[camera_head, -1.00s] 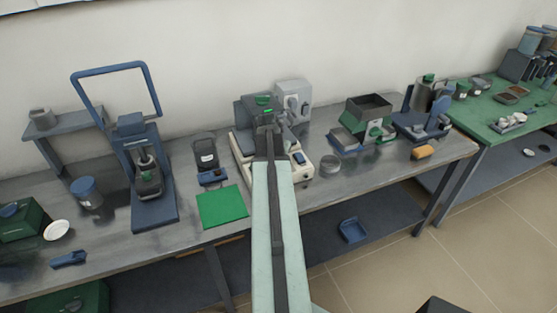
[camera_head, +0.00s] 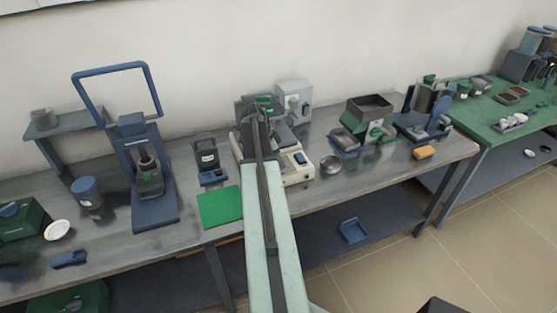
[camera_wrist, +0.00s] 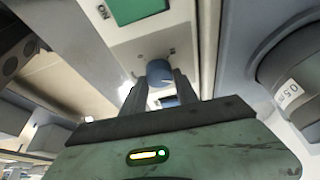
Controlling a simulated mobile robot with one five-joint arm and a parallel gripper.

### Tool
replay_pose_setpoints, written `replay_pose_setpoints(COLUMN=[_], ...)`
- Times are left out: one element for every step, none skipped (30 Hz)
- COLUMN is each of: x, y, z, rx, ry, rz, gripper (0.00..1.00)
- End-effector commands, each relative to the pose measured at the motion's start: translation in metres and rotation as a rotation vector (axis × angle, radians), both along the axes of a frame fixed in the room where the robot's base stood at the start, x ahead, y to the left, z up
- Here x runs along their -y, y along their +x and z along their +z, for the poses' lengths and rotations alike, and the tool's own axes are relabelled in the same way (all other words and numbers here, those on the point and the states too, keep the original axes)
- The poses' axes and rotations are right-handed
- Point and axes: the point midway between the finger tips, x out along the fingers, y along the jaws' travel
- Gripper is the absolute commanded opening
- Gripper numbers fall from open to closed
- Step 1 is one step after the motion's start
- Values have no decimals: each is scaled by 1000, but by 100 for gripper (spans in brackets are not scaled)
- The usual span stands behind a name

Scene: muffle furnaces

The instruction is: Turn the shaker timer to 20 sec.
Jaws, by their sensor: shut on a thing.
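The shaker (camera_head: 297,176) has a cream base and stands on the grey bench behind my arm, which hides part of it. In the wrist view, a pale panel (camera_wrist: 142,48) carries a green switch (camera_wrist: 135,10) marked ON and a small blue timer knob (camera_wrist: 159,72). My gripper (camera_wrist: 161,78) is shut on the blue knob, with a dark finger on each side of it. The knob is hidden behind my arm in the head view. I cannot read any timer scale or setting.
A grey box (camera_head: 294,101) stands against the wall behind the shaker. A green mat (camera_head: 220,207) and a blue-based device (camera_head: 208,163) are to its left. A round grey dish (camera_head: 331,164) is close on its right. A dark rounded part (camera_wrist: 292,75) is near my gripper's right side.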

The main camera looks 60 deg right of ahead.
Motion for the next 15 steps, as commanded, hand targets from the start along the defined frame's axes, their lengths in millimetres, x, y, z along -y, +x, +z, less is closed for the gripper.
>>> replay_pose_setpoints(x=[1,1,2,1,1,1,1,1,1,1,1,1,1,1,1], y=[0,0,0,0,0,0,0,0,0,0,0,0,-1,-1,-1], z=[0,0,0,0,0,0,0,0,0,0,0,0,0,0,0], rx=[-3,-2,-2,-1,-2,-2,-2,-2,-1,-1,-1,-2,-2,-2,-2], ry=[0,-1,-1,-1,0,0,0,0,0,0,0,0,0,0,0], rz=[-29,-46,-65,-80,-93,-109,-119,-127,-139,-147,-152,-159,-163,-166,-171], gripper=[0,0,0,0,0,0,0,0,0,0,0,0,0,0,0])
